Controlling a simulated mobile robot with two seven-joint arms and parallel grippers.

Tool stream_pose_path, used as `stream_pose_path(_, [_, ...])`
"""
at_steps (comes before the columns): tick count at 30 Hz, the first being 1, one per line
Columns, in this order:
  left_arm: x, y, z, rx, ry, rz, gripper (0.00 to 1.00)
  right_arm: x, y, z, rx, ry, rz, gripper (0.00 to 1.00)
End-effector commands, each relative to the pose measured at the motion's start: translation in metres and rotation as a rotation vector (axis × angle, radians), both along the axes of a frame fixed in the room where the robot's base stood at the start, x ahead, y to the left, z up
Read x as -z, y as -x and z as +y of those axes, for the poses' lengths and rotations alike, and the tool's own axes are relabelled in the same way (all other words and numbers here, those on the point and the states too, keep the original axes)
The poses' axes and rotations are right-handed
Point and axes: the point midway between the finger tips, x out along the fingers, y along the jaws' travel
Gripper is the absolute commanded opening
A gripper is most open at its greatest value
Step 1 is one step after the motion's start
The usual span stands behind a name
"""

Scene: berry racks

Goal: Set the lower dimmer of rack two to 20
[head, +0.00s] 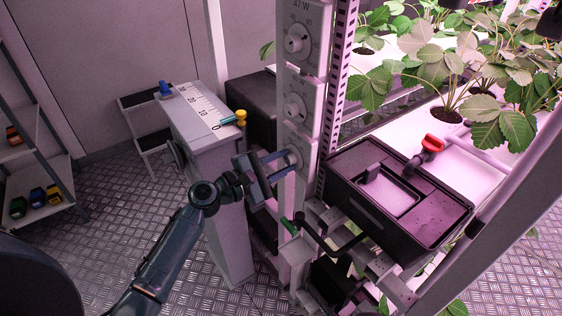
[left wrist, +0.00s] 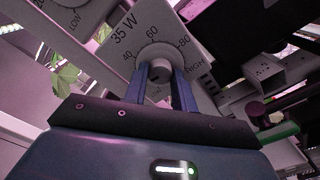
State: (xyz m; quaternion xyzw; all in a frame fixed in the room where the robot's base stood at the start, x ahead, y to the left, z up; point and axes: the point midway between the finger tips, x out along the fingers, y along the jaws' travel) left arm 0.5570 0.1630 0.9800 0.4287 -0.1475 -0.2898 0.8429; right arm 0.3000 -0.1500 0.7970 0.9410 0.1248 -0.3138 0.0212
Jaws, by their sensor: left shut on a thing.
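Three dimmer dials stand one above another on a pale post: a top one (head: 297,39), a middle one (head: 294,106) and a low one (head: 295,158). My left gripper (head: 284,161) reaches the low one from the left, its fingers level. In the left wrist view, the left gripper (left wrist: 161,76) has its two blue fingers on either side of a round grey knob (left wrist: 159,69), shut on it. The dial plate (left wrist: 125,53) reads 35 W, with 40, 60, 80 and HIGH around the knob. The knob's pointer and the low numbers are hidden. My right gripper is not in view.
A black lidded box (head: 345,205) sits right of the post. A red-handled valve (head: 432,144) is behind it. A pale cabinet (head: 215,150) with a scale stands left, close to my left arm. A green-tipped handle (head: 289,226) sticks out below the gripper. Strawberry plants fill the upper right.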

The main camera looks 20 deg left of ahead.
Motion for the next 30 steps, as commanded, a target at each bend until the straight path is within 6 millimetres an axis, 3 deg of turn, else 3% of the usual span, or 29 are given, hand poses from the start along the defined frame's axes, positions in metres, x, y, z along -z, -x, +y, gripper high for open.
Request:
stream_pose_path(7, [0.0, 0.0, 0.0, 0.001, 0.0, 0.001, 0.04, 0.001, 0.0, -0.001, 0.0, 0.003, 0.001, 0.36])
stream_pose_path(8, [0.0, 0.0, 0.0, 0.001, 0.0, 0.001, 0.28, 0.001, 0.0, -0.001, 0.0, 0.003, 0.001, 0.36])
stream_pose_path(15, [0.0, 0.0, 0.0, 0.001, -0.001, 0.0, 0.48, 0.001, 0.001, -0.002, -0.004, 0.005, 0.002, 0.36])
stream_pose_path(24, [0.001, 0.002, 0.002, 0.0, -0.002, 0.0, 0.49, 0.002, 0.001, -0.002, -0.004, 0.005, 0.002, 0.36])
stream_pose_path(30, [0.003, 0.025, 0.019, -0.001, -0.005, 0.001, 0.49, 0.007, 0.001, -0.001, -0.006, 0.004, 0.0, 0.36])
